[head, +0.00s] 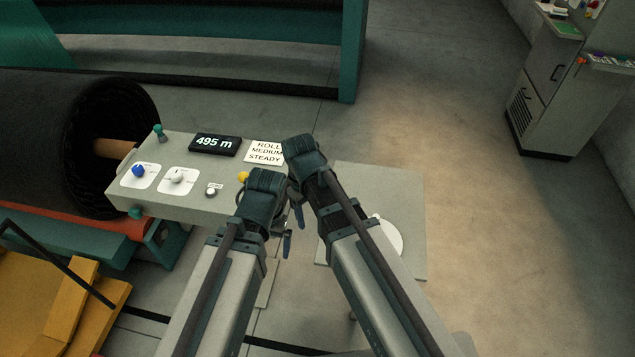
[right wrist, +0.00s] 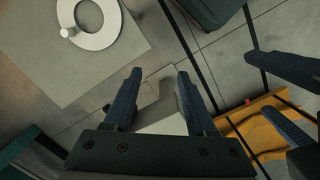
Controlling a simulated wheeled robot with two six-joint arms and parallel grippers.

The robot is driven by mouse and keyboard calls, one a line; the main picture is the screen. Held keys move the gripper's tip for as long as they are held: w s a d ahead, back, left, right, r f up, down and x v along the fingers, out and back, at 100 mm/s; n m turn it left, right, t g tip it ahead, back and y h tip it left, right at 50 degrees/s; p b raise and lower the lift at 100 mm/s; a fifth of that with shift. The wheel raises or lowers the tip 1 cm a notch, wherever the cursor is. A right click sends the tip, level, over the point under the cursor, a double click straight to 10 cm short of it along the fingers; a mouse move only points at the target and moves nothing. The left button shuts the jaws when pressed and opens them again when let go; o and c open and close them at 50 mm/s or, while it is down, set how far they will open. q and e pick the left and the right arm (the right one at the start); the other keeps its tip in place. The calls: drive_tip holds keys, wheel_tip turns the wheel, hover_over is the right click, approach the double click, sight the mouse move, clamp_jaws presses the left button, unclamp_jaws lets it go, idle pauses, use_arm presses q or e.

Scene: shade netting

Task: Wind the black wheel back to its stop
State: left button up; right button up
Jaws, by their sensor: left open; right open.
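I cannot make out a black wheel in either view; my grippers and forearms cover the right end of the grey control box (head: 205,207). My left gripper (head: 264,195) is at that end of the box. My right gripper (head: 303,155) is just right of it, by the sign. In the right wrist view, the right gripper's fingers (right wrist: 160,72) are apart with nothing held between them. The left gripper's fingers (right wrist: 258,85) come in from the right, apart. A pale ring-shaped wheel with a small handle (right wrist: 98,36) lies on a grey panel, clear of the right fingers.
The box carries a display reading 495 m (head: 215,144), a ROLL MEDIUM STEADY sign (head: 265,151), a blue knob (head: 139,170) and a white knob (head: 178,176). A black roll (head: 45,135) is at left. A yellow frame (head: 70,300) is lower left.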

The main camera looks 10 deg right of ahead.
drive_tip(key=w+r+n+p, duration=0.2)
drive_tip(key=w+n, duration=0.1)
drive_tip(key=w, duration=0.6)
drive_tip(key=w+d+r+n+g+y+p, duration=0.1)
drive_tip(key=w+r+n, duration=0.2)
drive_tip(key=w, duration=0.7)
drive_tip(key=shift+w+d+n+p, duration=0.15)
drive_tip(key=shift+w+n+p, duration=0.15)
drive_tip(key=shift+n, duration=0.4)
drive_tip(key=shift+s+f, duration=0.1)
drive_tip(key=f+b, duration=0.4)
drive_tip(key=s+f+b, duration=0.1)
drive_tip(key=f+b, duration=0.4)
drive_tip(key=s+f+b, duration=0.1)
drive_tip(key=f+b, duration=0.3)
drive_tip(key=shift+a+f+b, duration=0.3)
drive_tip(key=shift+a, duration=0.05)
clamp_jaws()
